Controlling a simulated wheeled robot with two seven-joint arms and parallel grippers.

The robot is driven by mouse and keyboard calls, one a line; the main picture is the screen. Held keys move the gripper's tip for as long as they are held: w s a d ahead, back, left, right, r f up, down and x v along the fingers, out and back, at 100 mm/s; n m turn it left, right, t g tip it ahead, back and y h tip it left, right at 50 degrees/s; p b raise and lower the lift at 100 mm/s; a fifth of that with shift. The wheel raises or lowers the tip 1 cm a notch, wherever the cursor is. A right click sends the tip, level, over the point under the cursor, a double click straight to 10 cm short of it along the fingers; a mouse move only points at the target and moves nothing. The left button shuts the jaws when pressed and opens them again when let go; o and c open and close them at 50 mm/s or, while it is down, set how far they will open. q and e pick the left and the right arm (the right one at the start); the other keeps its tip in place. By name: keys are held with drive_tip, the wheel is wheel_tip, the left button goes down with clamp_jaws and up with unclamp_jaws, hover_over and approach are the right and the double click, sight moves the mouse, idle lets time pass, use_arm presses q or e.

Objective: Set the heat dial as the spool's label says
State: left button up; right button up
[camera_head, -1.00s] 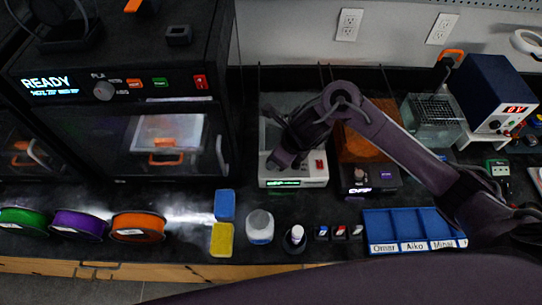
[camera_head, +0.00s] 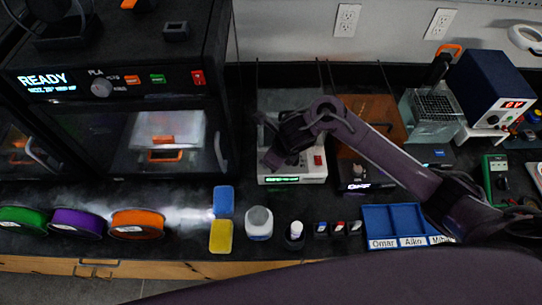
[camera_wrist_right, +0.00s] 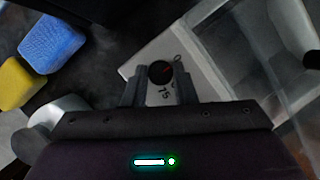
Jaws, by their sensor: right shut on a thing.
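The printer's heat dial (camera_head: 101,88) is a grey round knob on the black front panel, with PLA above it and more small lettering around it. Orange (camera_head: 137,224), purple (camera_head: 78,222) and green (camera_head: 22,219) spools stand at the front left; I cannot read any label on them. My right gripper (camera_head: 273,161) is at the white device (camera_head: 311,173), far from the printer dial. My left gripper is out of view.
The printer display (camera_head: 47,81) reads READY. Blue (camera_head: 223,202) and yellow (camera_head: 221,236) blocks, a white-lidded jar (camera_head: 259,223) and a small bottle (camera_head: 295,233) stand along the front. A blue tray (camera_head: 396,219) with name labels lies at right.

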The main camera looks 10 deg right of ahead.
drive_tip(key=shift+c, duration=0.4)
drive_tip(key=shift+m, duration=0.4)
drive_tip(key=shift+a+r+m+t+h, duration=0.15)
drive_tip(key=shift+m+t+h, duration=0.25)
drive_tip(key=shift+m, duration=0.6)
drive_tip(key=m+h+p, duration=0.1)
drive_tip(key=m+p, duration=0.1)
drive_tip(key=m, duration=0.1)
drive_tip(key=shift+r+m+h, duration=0.1)
drive_tip(key=shift+m+h, duration=0.2)
drive_tip(key=shift+m, duration=0.1)
drive_tip(key=m+p, duration=0.1)
drive_tip(key=m, duration=0.1)
drive_tip(key=m+h+p, duration=0.1)
drive_tip(key=m+p, duration=0.1)
drive_tip(key=m+h+p, duration=0.1)
drive_tip(key=m+p, duration=0.1)
drive_tip(key=shift+a, duration=0.3)
drive_tip(key=shift+w+m+g+h+p, duration=0.1)
drive_tip(key=shift+m+g+h+p, duration=0.25)
drive_tip(key=shift+m+p, duration=0.5)
drive_tip(key=shift+w+m+g+h+p, duration=0.15)
drive_tip(key=shift+m+h+p, duration=0.35)
drive_tip(key=shift+m, duration=0.55)
drive_tip(key=shift+s, duration=0.1)
drive_tip(key=o, duration=1)
drive_tip(key=shift+s+f, duration=0.1)
drive_tip(key=shift+f, duration=0.1)
